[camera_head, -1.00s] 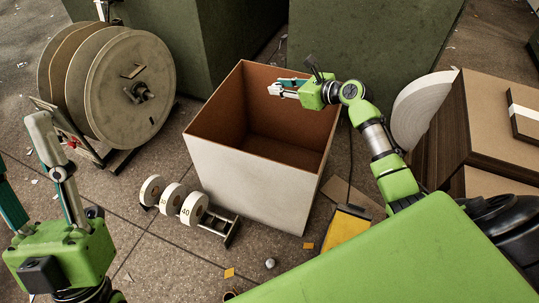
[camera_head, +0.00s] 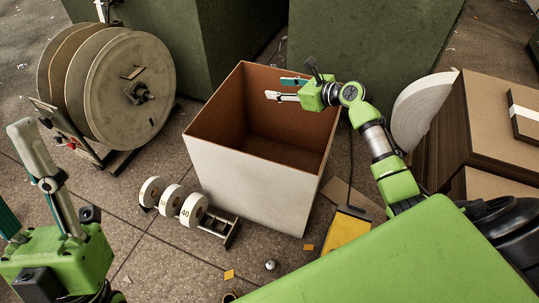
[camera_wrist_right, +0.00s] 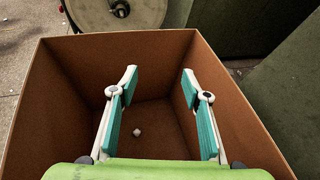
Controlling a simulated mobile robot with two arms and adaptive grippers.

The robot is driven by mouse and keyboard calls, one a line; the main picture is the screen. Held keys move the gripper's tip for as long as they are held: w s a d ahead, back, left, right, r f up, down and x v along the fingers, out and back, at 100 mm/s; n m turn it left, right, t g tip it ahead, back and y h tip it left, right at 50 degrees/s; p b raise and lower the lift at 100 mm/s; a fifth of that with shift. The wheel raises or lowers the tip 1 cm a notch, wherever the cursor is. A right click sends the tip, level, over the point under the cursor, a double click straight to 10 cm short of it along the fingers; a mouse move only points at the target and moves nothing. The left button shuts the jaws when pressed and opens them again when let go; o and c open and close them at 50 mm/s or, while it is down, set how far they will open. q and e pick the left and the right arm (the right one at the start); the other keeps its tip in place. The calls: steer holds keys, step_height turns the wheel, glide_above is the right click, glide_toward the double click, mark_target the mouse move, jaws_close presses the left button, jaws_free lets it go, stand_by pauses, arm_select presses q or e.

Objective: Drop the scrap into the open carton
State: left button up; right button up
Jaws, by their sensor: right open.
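The open carton (camera_head: 250,185), white outside and brown inside, stands in the middle of the head view. My right gripper (camera_head: 275,88) is over its mouth at the far right side, fingers spread and empty. In the right wrist view, the gripper (camera_wrist_right: 160,71) points down into the carton (camera_wrist_right: 75,95). A small pale scrap (camera_wrist_right: 138,132) shows between the open fingers, well below them inside the carton; whether it rests on the bottom or is still falling I cannot tell. The head view does not show it. My left gripper (camera_head: 14,150) is at the left edge, fingers apart, partly out of frame.
A large reel stand (camera_head: 130,90) is at the back left. A small rack of numbered discs (camera_head: 172,200) is beside the carton's left front. Dark green blocks (camera_head: 375,45) stand behind. Brown boxes (camera_head: 510,90) are at the right. Small bits litter the floor.

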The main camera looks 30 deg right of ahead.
steer(key=v, duration=1.2)
steer(key=shift+w, duration=0.1)
